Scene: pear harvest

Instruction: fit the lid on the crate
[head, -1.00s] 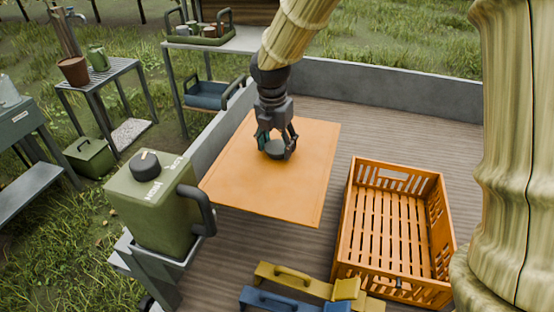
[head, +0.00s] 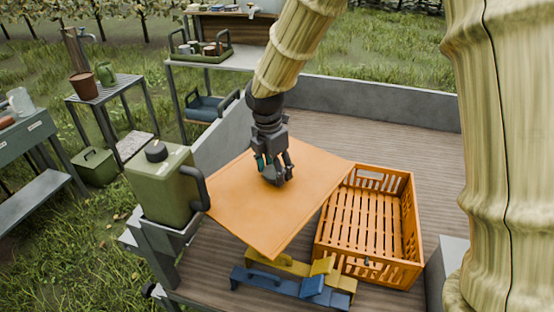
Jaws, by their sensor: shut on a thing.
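The lid (head: 258,213) is a flat orange panel with a dark knob near its middle. My gripper (head: 275,176) is shut on that knob and holds the lid above the deck, turned so that one corner points toward the camera. The orange slatted crate (head: 411,232) stands open on the deck to the right of the lid. Its inside looks empty. The lid's right corner overlaps the crate's upper left rim in the picture; I cannot tell whether they touch.
A green jerrycan (head: 163,190) stands on a small stand at the left. Yellow (head: 277,262) and blue (head: 270,283) handled tools lie on the deck in front of the lid. A grey wall (head: 385,104) edges the deck at the back. Bare deck (head: 375,150) lies behind the crate.

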